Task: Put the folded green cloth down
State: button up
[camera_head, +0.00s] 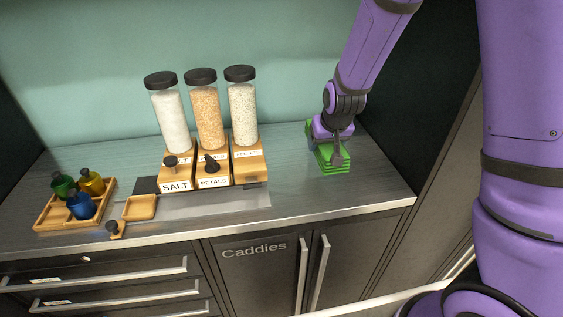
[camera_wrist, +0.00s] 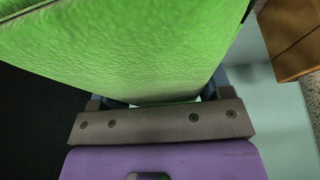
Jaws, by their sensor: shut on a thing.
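The folded green cloth (camera_head: 334,162) is at the right end of the grey counter (camera_head: 375,185), under my gripper (camera_head: 338,150). My gripper points down and is shut on the cloth. In the wrist view the cloth (camera_wrist: 120,45) fills the upper left, close to the gripper's dark bar. The fingertips are mostly hidden by the cloth there. In the head view the cloth looks to be at or just above the counter; I cannot tell whether it touches.
A wooden dispenser stand (camera_head: 211,172) with three black-lidded jars stands left of the cloth, labelled SALT and PETALS. A wooden tray (camera_head: 52,214) with green, yellow and blue bottles is at the far left. A small wooden dish (camera_head: 140,207) lies nearby. Bare counter surrounds the cloth.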

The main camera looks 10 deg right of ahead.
aim_at(333, 147)
jog(key=shift+f, duration=4.95)
jog(key=shift+f, duration=0.15)
jog(key=o, duration=1.1)
jog(key=v, duration=1.2)
jog(key=shift+r, duration=0.3)
